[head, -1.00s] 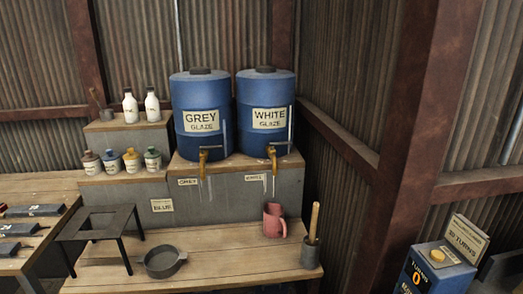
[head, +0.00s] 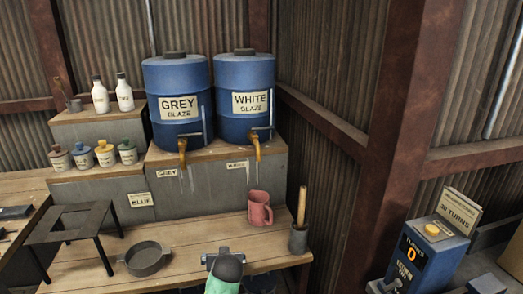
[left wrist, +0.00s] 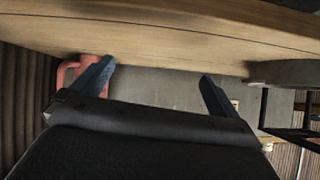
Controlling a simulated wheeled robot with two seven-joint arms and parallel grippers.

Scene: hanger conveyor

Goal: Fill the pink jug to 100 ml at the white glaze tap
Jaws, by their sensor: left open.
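The pink jug (head: 259,208) stands upright on the wooden bench, in front of the grey block and below the white glaze tap (head: 257,148). The brass tap is on the blue drum labelled WHITE GLAZE (head: 243,80). I cannot see inside the jug. My left gripper (head: 223,255) is at the front of the bench, left of the jug and nearer to me. Its fingers are open and empty (left wrist: 155,85) in the left wrist view. That view appears upside down, and part of the jug (left wrist: 66,76) shows behind one finger, its rest hidden. My right gripper is not seen.
A grey pot with a wooden handle (head: 299,238) stands close right of the jug. A dark pan (head: 147,260) and a black stand (head: 72,225) are at the left. The GREY GLAZE drum (head: 177,95) is beside the white one. A blue counter box (head: 425,255) stands at the right.

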